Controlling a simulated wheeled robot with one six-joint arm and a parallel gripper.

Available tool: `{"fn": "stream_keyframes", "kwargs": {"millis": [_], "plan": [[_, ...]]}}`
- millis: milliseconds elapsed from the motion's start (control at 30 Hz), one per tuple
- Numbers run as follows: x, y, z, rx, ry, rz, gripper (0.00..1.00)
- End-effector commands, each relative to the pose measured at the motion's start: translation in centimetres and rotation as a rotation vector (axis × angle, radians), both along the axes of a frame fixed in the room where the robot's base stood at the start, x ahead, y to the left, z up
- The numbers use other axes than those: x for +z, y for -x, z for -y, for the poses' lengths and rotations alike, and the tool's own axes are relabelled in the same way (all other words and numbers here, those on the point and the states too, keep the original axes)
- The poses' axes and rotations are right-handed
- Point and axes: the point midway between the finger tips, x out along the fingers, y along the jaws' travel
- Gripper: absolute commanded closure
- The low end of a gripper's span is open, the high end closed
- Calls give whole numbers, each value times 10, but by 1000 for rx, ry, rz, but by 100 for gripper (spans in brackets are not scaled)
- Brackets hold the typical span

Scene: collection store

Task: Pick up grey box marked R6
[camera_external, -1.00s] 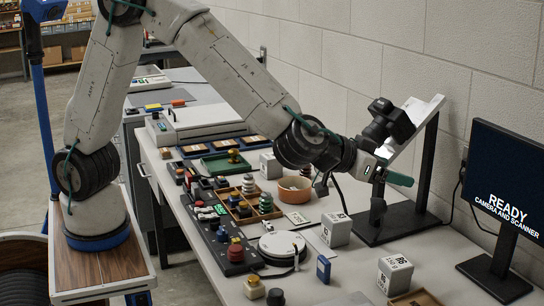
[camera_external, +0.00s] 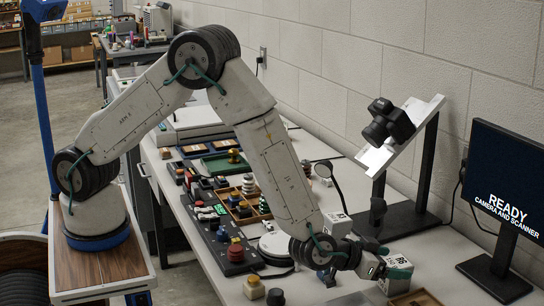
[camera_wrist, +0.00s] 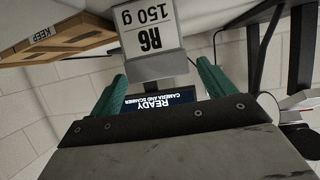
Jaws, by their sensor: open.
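The grey box marked R6 (camera_wrist: 152,42), also labelled 150 g, is upside down in the wrist view, at the top centre. My gripper (camera_wrist: 161,72) is open, its two green fingers on either side of the line to the box. The box's near edge lies about level with the fingertips; I cannot tell whether they touch it.
A wooden tray marked KEEP (camera_wrist: 62,38) is close beside the box. Another light grey box (camera_external: 337,224) stands behind my wrist. The black camera stand (camera_external: 428,150) and monitor (camera_external: 508,180) are to the right.

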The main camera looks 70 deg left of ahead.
Motion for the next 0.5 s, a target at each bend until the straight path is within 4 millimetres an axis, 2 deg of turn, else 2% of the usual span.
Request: {"fn": "stream_keyframes", "kwargs": {"millis": [233,500], "plan": [[-16,-33,3,1,0,0,18],[-18,-38,4,0,0,-1,18]]}}
